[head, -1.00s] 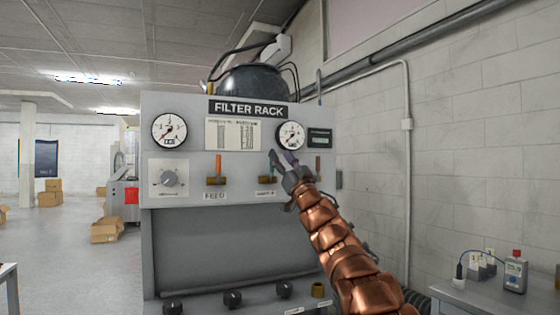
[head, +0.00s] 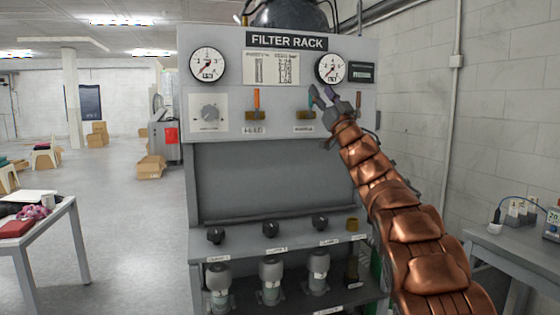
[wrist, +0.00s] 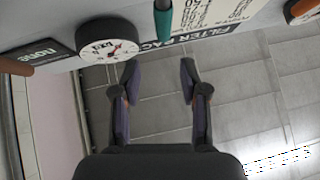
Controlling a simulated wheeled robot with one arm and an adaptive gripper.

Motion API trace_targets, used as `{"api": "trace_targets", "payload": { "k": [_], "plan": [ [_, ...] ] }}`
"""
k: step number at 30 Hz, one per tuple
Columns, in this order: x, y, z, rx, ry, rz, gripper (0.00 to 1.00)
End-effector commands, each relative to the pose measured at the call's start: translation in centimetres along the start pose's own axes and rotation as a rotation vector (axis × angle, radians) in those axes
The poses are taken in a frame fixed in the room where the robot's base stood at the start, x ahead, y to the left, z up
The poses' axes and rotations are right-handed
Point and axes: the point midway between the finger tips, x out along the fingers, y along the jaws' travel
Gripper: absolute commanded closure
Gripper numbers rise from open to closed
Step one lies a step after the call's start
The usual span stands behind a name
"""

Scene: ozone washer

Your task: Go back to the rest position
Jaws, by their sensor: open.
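My gripper (head: 324,98) is open and empty in front of the upper panel of the filter rack (head: 290,175). It is close to the second valve (head: 305,115), below the right gauge (head: 330,69). In the wrist view my gripper (wrist: 158,75) has its two fingers apart with nothing between them. A teal handle (wrist: 163,20) lies beyond the fingertips there, seemingly apart from them. My copper-coloured arm reaches up from the lower right and hides part of the rack's right side.
An orange-handled valve (head: 256,105) and a dial (head: 209,113) are left of my gripper. Several knobs (head: 270,229) line the lower ledge. A table (head: 58,215) stands left and a bench (head: 500,245) right. Open floor (head: 135,230) lies left of the rack.

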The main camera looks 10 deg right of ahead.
Motion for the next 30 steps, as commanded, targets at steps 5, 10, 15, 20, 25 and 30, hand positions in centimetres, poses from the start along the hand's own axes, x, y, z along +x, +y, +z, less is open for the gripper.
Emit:
{"api": "trace_targets", "payload": {
  "k": [5,10,15,20,25,30],
  "plan": [
    [-0.3,1.5,0.4,-0.018,-0.081,0.098,0.56],
    [-2.5,4.0,1.7,-0.045,-0.240,0.263,0.56],
    [-6.9,5.7,3.2,-0.066,-0.439,0.428,0.56],
    [-13.0,6.2,4.8,-0.072,-0.654,0.562,0.56],
    [-21.1,5.1,6.2,-0.063,-0.904,0.670,0.56],
    [-30.0,2.2,6.8,-0.040,-1.166,0.736,0.56]
  ]
}}
